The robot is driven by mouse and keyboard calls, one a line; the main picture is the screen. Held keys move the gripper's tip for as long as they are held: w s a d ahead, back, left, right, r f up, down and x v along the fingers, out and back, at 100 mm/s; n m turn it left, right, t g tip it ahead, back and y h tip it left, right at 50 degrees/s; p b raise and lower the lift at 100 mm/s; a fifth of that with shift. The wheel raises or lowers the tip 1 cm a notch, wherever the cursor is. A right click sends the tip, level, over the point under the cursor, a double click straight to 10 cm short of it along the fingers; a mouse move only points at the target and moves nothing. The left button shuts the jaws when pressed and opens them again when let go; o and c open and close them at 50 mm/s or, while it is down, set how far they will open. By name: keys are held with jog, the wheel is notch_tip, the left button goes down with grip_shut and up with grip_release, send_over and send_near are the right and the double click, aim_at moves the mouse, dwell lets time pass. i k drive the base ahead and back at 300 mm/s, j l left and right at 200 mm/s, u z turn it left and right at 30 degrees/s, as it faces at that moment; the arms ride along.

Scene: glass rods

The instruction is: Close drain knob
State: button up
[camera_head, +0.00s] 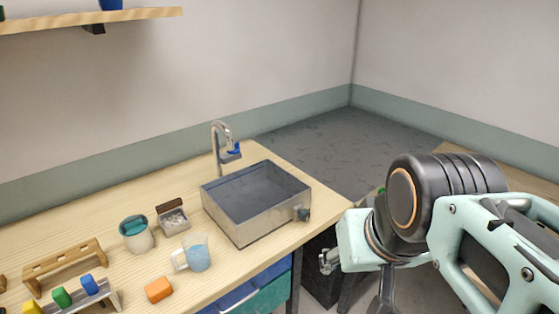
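The drain knob (302,214) is a small dark grey knob. It sticks out of the front of the metal sink (238,228), near its right corner. It is too small to tell which way it is turned. My gripper (386,302) hangs below my mint-green wrist, to the right of and lower than the knob in the picture. It is apart from the knob. The bottom edge cuts it off, so its fingertips are hidden.
A curved faucet (219,147) with a blue tip stands behind the sink. A blue mug (197,254), a teal-topped jar (136,234), a small open box (173,217) and an orange block (158,289) stand left of it. Drawers (262,290) are below the counter.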

aim_at(305, 215)
jog(key=i+j+u, duration=0.1)
jog(key=i+u, duration=0.65)
jog(key=u, duration=0.2)
